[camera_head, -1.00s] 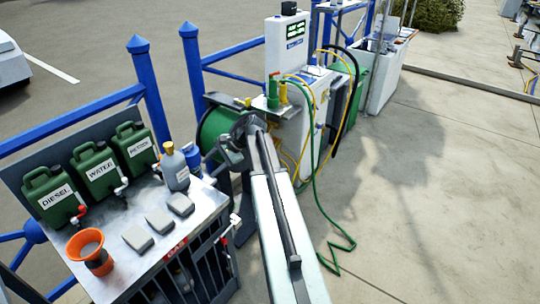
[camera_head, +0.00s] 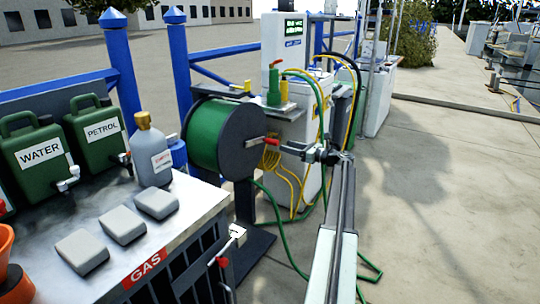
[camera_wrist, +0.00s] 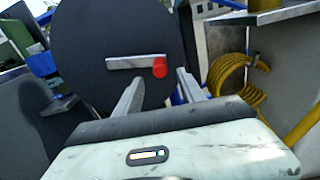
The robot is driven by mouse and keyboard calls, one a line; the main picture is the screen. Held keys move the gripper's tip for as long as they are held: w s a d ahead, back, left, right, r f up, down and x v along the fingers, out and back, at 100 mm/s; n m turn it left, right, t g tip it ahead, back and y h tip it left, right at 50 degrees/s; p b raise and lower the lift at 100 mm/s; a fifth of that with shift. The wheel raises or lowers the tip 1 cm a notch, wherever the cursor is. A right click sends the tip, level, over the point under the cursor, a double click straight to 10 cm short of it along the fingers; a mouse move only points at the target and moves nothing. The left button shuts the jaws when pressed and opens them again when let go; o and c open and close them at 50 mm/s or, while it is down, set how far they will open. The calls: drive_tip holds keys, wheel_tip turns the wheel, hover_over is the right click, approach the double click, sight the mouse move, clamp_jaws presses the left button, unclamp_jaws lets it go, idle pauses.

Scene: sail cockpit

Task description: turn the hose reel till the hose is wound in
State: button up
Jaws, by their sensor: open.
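The hose reel (camera_head: 217,135) is a green drum with dark round side plates, on a dark stand at mid-picture in the head view. Its crank arm with a red knob (camera_head: 256,141) sits on the near side plate. In the wrist view the dark side plate (camera_wrist: 85,40) fills the left, with the grey crank and red knob (camera_wrist: 160,67) in front of it. My gripper (camera_head: 284,147) is open, its fingers pointing at the red knob; I cannot tell if they touch it. The green hose (camera_head: 283,235) runs from the reel along the ground to the right.
A metal cabinet (camera_head: 190,225) with green cans, a grey bottle and grey blocks stands at left. A white dispenser (camera_head: 290,45) with yellow hoses (camera_head: 290,180) stands behind the reel. Blue railings (camera_head: 177,60) run behind. Open pavement (camera_head: 440,200) lies to the right.

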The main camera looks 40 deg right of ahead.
sight(278, 143)
drive_tip(key=shift+w, duration=0.1)
drive_tip(key=x, duration=0.7)
drive_tip(key=shift+w+a, duration=0.1)
drive_tip(key=shift+w, duration=0.25)
clamp_jaws()
drive_tip(key=shift+s, duration=0.1)
idle(0.9)
